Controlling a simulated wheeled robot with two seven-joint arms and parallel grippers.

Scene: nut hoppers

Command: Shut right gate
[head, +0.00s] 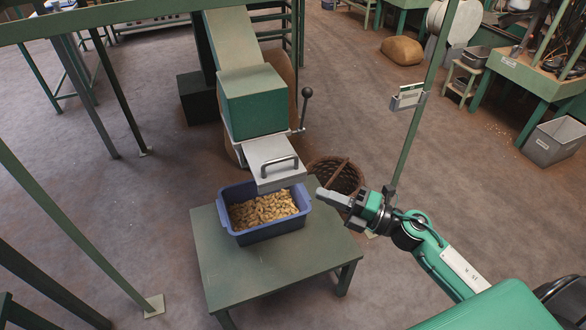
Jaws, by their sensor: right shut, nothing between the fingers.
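A green hopper box (252,100) at the end of a pale chute has a grey metal gate (268,150) with a bar handle (281,164) at its front. A lever with a black knob (307,92) stands up at the right side of the box. The gate hangs over a blue bin (272,236) of nuts; I cannot tell how far it is open. My right gripper (322,192) is shut and empty, right of the gate and bin, apart from the handle. My left gripper is out of view.
The bin stands on a green table (230,276). A wicker basket (345,176) is on the floor behind my right gripper. A green post (420,125) with a small label holder rises at the right. Green frame legs stand at the left.

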